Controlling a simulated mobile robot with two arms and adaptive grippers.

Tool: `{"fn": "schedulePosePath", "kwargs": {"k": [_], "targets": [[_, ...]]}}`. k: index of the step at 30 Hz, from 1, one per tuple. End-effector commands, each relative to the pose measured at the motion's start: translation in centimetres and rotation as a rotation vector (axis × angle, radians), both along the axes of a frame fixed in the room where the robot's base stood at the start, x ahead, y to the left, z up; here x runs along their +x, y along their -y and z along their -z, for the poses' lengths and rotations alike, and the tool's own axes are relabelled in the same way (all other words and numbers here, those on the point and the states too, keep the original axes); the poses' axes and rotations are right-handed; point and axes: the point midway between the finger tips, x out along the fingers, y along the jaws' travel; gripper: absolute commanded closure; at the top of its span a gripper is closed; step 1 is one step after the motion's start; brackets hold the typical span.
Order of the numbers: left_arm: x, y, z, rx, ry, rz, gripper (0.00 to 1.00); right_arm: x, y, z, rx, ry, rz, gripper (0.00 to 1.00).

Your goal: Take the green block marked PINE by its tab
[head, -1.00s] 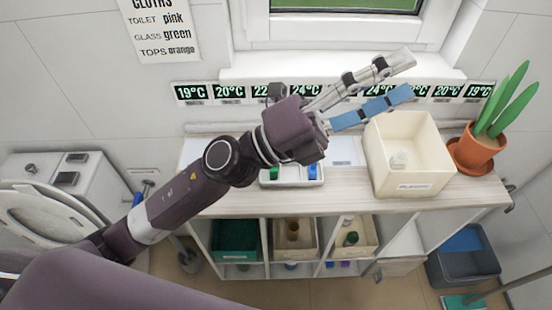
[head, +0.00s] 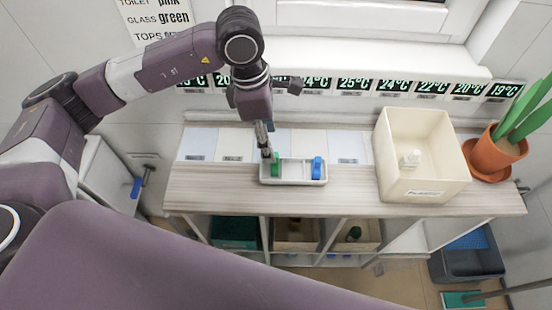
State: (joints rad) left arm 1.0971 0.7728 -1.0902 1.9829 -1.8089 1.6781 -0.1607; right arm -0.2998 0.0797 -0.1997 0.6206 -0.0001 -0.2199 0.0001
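The green block (head: 276,163) stands in the left part of a small white tray (head: 297,182) on the wooden cart top. Its PINE marking and tab are too small or hidden to make out. A blue block (head: 317,167) stands in the tray's right part. My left gripper (head: 266,152) points down just above and beside the green block, at the tray's left end. Its fingers are seen edge-on, so I cannot tell their gap or whether they touch the block. My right gripper is out of view.
A cream bin (head: 421,150) with a whitish item inside stands right of the tray, beside a potted plant (head: 494,153). Pale panels and temperature displays (head: 356,84) line the back. Bins (head: 235,232) sit in the shelves below. The cart top (head: 215,190) left of the tray is clear.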

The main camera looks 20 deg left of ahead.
Motion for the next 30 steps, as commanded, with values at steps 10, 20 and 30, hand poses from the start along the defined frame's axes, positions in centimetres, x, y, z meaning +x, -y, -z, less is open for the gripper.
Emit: {"fn": "schedulePosePath", "kwargs": {"k": [10, 20, 30], "targets": [[-0.3, 0.9, 3.6, -0.001, -0.007, 0.001, 0.46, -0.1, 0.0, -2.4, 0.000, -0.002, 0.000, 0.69], [-0.2, 1.5, 7.1, -0.005, -0.002, 0.002, 0.46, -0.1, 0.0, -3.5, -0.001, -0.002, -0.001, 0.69], [-0.2, 1.6, 7.1, -0.006, -0.002, 0.002, 0.64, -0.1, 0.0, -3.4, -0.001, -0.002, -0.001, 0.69]]}}
